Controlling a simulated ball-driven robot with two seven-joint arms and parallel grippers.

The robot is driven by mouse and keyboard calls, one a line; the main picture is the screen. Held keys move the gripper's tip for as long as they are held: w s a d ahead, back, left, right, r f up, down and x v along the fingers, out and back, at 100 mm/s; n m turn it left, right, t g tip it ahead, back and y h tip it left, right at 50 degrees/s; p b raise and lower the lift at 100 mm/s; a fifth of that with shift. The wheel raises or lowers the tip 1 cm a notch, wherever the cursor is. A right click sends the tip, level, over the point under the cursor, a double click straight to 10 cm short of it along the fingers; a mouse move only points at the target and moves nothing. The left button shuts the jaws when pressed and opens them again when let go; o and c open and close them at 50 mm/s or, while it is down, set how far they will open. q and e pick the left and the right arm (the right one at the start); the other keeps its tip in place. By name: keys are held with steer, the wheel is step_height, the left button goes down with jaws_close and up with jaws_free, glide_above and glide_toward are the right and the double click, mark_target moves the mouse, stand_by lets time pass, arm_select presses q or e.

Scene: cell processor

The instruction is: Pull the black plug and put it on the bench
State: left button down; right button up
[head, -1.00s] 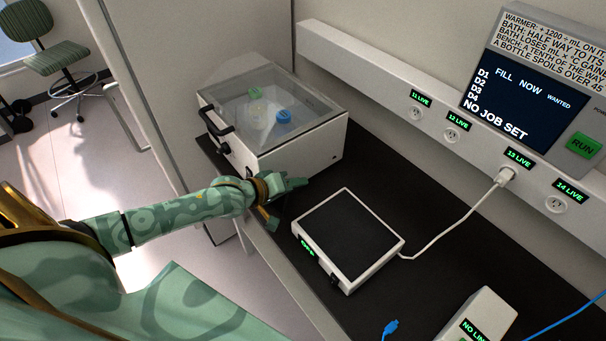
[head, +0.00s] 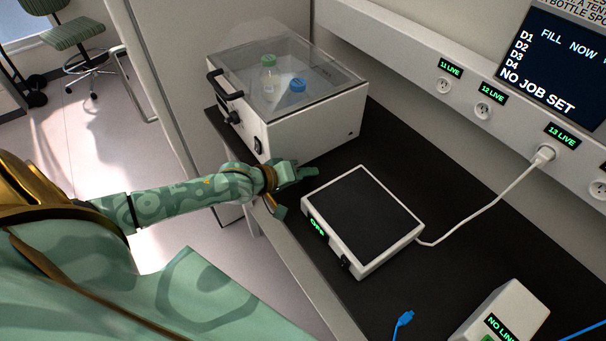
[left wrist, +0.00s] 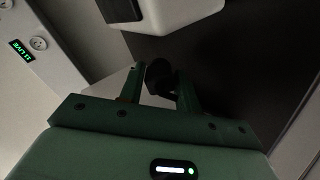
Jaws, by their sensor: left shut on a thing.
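My left gripper (head: 293,192) is just above the left edge of the black bench (head: 440,185), between the lidded white box and the flat white device. In the left wrist view my left gripper (left wrist: 159,88) is closed on a dark, rounded thing, which looks like the black plug (left wrist: 158,74). Only its dark end shows between the two fingers. I cannot make the plug out in the head view against the black bench. A white plug (head: 544,154) sits in socket 13 on the wall rail. My right gripper is not in view.
The lidded white box (head: 310,140) stands at the back with bottles inside. The flat device (head: 362,222), with a dark top, stands right of my gripper. A blue cable plug (head: 404,319) and a small white unit (head: 508,312) are in front. Sockets 11 (head: 443,86) and 12 (head: 483,110) are empty.

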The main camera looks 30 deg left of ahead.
arm_select(q)
steer(key=c, duration=0.9)
jaws_free()
steer(key=shift+s, duration=0.15)
steer(key=p+v, duration=0.4)
steer(key=v, duration=1.2)
steer(key=shift+p, duration=0.4)
steer(key=shift+a+r, duration=0.1)
